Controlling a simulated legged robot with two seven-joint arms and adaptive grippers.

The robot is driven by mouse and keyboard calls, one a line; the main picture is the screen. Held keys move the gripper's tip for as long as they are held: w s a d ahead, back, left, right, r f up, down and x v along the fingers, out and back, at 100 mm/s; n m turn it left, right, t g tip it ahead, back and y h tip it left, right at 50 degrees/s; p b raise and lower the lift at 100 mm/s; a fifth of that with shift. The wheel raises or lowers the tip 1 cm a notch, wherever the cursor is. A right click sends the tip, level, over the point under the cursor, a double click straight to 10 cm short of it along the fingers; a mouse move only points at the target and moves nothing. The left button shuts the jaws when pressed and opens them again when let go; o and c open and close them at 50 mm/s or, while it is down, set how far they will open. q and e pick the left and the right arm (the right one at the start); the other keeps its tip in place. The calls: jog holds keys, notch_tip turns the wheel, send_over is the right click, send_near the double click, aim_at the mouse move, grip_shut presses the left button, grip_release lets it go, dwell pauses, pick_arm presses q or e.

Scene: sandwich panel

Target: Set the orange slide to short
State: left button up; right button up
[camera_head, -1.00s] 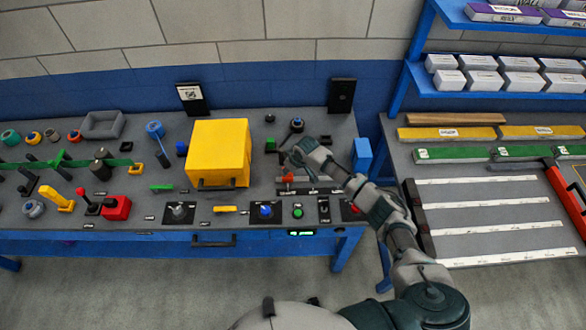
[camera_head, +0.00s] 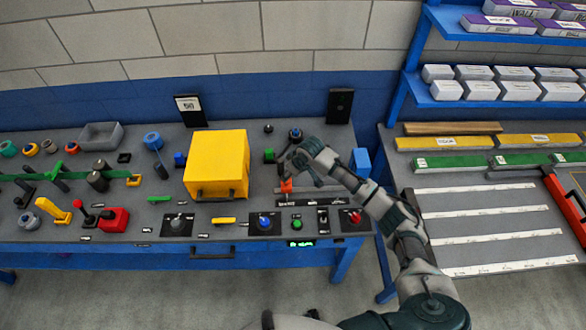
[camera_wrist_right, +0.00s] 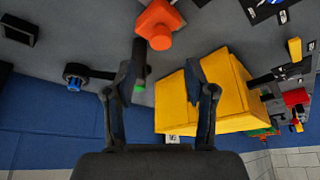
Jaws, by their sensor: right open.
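The orange slide (camera_head: 286,186) stands on the grey bench, just behind a dark strip with white labels (camera_head: 308,202); the label text is too small to read. In the right wrist view the orange slide knob (camera_wrist_right: 158,24) is at the top, on a dark rail. My right gripper (camera_head: 284,164) is just behind and above the slide in the head view. Its two fingers (camera_wrist_right: 162,98) are spread apart and empty in the wrist view, with the knob beyond their tips and not between them. My left gripper is not in view.
A yellow box (camera_head: 216,164) stands close to the left of the slide. A blue block (camera_head: 361,162) is behind my right forearm. A blue knob (camera_head: 264,221), a green button (camera_head: 297,224) and a red button (camera_head: 354,217) line the front edge.

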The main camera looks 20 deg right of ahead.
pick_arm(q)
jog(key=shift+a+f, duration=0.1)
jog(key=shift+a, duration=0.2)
pick_arm(e)
jog(key=r, duration=0.1)
jog(key=s+r, duration=0.1)
jog(key=r, duration=0.2)
jog(key=shift+s+a+r, duration=0.2)
jog(key=shift+s+r, duration=0.05)
jog(key=shift+r, duration=0.1)
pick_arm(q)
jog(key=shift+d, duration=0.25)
pick_arm(e)
jog(key=shift+d, duration=0.35)
